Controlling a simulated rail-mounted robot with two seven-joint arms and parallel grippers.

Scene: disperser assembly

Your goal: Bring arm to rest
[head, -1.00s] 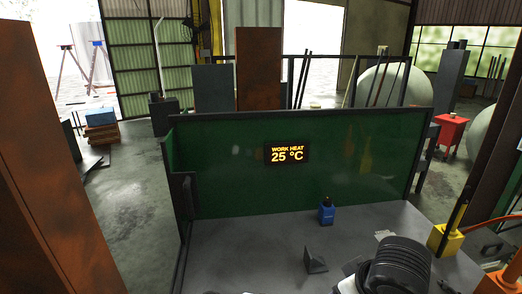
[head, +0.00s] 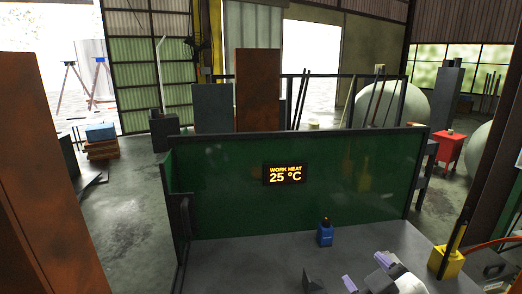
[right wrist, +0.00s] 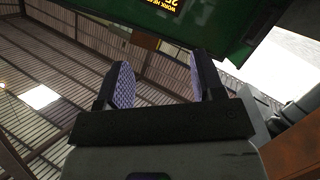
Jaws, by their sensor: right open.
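My right gripper (head: 366,272) shows at the bottom of the head view, above the grey bench (head: 255,262). Its two purple-padded fingers are spread apart. In the right wrist view the open fingers (right wrist: 165,78) point up toward the roof and the green panel, with nothing between them. My left arm and gripper are not in view.
A green panel (head: 225,200) with a "WORK HEAT 25 °C" display (head: 285,174) stands behind the bench. A blue container (head: 325,235), a dark wedge (head: 312,280) and a yellow block (head: 446,262) are near the gripper.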

